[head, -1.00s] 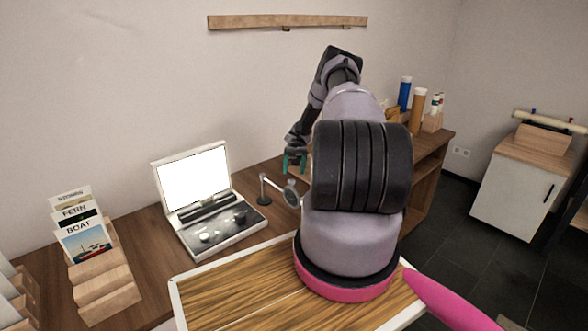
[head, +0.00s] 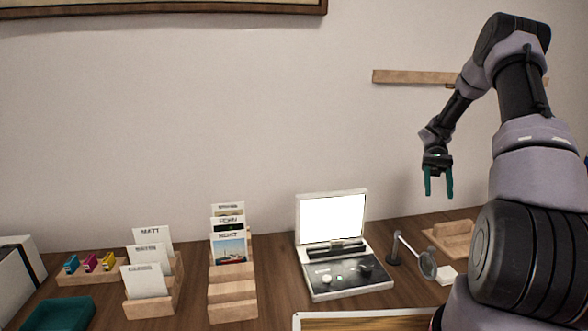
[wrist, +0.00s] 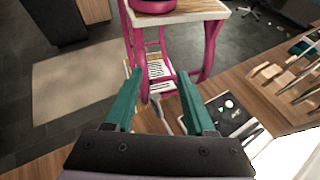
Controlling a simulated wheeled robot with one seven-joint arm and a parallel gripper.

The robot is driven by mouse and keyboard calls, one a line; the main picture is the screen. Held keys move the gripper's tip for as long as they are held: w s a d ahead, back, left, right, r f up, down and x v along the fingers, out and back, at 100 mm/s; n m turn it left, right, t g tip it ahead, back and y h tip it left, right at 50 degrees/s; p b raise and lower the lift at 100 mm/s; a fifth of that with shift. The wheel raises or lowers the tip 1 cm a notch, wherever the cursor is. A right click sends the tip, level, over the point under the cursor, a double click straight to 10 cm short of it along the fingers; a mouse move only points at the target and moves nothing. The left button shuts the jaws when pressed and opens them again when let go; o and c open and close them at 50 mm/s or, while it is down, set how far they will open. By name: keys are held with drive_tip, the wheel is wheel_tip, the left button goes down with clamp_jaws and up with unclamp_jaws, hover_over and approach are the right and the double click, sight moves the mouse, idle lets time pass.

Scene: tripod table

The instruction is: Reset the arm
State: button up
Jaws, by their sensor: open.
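My gripper (head: 439,182) hangs in the air above the right part of the desk in the head view, its teal fingers pointing down. In the wrist view my gripper (wrist: 160,100) shows two teal fingers spread apart with nothing between them. My arm is raised and bent on the right of the head view.
Below on the desk (head: 280,273) stand a white lightbox case (head: 318,288), a small stand with a magnifier (head: 427,264), wooden card holders (head: 232,300), a holder with small coloured items (head: 90,265) and a teal tray (head: 60,313). The air around my gripper is clear.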

drive_tip(key=s+a+r+t, duration=0.5)
drive_tip(key=r+t, duration=0.1)
drive_tip(key=r, duration=0.1)
drive_tip(key=s+a+r+t+h, duration=0.1)
drive_tip(key=s+a+r+t, duration=0.4)
drive_tip(key=r+t, duration=0.2)
drive_tip(key=s+a+r+t+h, duration=0.1)
drive_tip(key=s+a+r+t, duration=0.4)
drive_tip(key=r, duration=0.4)
drive_tip(key=shift+s+r+t, duration=0.25)
drive_tip(key=shift+s+t, duration=0.35)
drive_tip(key=shift+t, duration=0.1)
drive_tip(key=shift+d, duration=0.1)
idle(0.6)
